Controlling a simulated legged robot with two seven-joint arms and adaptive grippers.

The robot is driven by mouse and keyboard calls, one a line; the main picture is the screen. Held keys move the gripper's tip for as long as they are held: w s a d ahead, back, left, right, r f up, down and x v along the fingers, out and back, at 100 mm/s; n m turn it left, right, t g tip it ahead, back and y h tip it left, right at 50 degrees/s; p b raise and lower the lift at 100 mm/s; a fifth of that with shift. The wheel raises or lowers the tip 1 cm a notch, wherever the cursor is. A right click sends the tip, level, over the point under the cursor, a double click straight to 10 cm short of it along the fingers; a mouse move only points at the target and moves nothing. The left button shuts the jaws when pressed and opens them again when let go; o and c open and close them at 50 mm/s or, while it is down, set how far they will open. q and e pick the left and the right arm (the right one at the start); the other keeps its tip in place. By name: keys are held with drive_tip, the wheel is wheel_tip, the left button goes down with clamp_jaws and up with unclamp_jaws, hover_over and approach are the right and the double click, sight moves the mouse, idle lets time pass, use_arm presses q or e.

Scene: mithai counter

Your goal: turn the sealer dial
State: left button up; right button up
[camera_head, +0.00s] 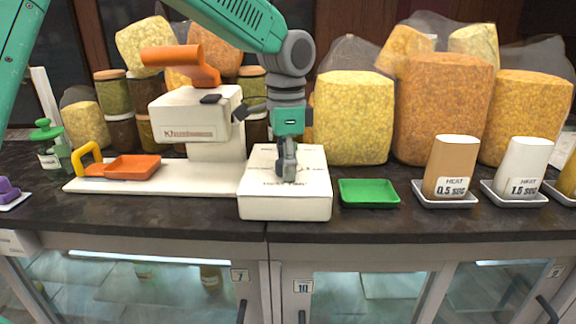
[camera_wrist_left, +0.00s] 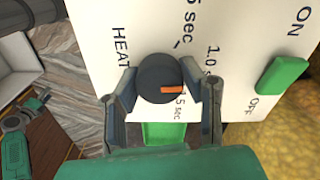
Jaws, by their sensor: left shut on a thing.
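The sealer dial (camera_wrist_left: 155,78) is a dark round knob with an orange mark, on the white face of the control box (camera_head: 285,206). In the left wrist view the mark lies at the knob's lower right, close to the "1.5 sec" label. My left gripper (camera_head: 287,172) comes down from above onto the top of the box. Its two fingers are shut on the dial, one on each side, and hide it in the head view. A teal and grey part that looks like my right gripper (camera_wrist_left: 38,103) shows small at the left of the wrist view; its fingers are unclear.
A green ON/OFF switch (camera_wrist_left: 280,76) sits beside the dial. The white sealer (camera_head: 195,118) with its orange handle stands left of the box. A green tray (camera_head: 368,201) lies to the right, then "HEAT" blocks (camera_head: 451,160) on white trays. Snack bags (camera_head: 352,115) stand close behind.

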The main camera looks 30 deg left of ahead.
use_arm(q)
drive_tip(key=shift+w+r+m, duration=0.2)
drive_tip(key=shift+r+m, duration=0.05)
drive_tip(key=shift+m, duration=0.25)
drive_tip(key=o, duration=1.1)
drive_tip(key=shift+o, duration=0.2)
drive_tip(key=shift+s+a+f, duration=0.1)
drive_tip(key=shift+r, duration=0.35)
wheel_tip(320, 180, up, 11)
